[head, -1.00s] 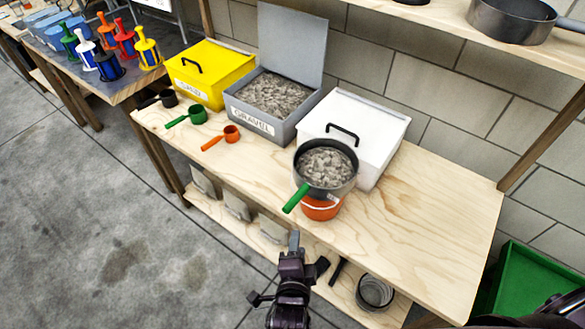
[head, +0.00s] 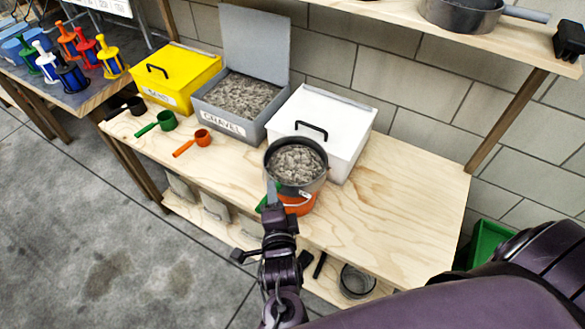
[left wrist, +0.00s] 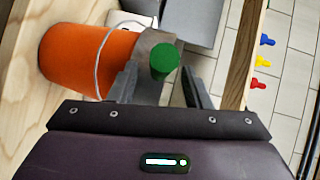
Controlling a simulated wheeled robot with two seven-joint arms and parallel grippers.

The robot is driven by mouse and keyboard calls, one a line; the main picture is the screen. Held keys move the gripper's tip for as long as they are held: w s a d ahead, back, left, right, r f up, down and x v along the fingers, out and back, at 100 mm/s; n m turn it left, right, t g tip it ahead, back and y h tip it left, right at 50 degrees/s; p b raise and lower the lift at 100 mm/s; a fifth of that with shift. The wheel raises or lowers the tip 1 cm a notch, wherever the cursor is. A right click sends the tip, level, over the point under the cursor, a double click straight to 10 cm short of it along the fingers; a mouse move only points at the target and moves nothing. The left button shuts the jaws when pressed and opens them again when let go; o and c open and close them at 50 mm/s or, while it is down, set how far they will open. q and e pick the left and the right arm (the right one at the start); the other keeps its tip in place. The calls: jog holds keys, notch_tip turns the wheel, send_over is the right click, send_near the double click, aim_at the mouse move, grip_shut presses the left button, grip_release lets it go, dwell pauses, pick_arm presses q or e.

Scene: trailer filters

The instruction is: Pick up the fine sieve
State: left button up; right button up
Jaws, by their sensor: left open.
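A dark round sieve (head: 310,178) with a green handle (head: 262,204) sits on top of an orange bucket (head: 299,208) and is filled with grey gravel. My left gripper (head: 273,192) is at the handle, in front of the bucket, and covers part of it in the head view. In the left wrist view the green handle end (left wrist: 165,62) shows between the two spread fingers (left wrist: 160,88), with the orange bucket (left wrist: 90,60) to the left. Whether a finger touches the handle cannot be told. My right gripper is out of view.
On the wooden bench (head: 390,215) stand a white lidded box (head: 345,115) behind the bucket, an open gravel box (head: 225,122) and a yellow box (head: 185,85). Green (head: 166,121) and orange (head: 202,137) scoops lie at left. The bench's right part is clear.

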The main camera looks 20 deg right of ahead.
pick_arm(q)
grip_shut()
jog(key=shift+r, duration=0.15)
jog(key=shift+r, duration=0.1)
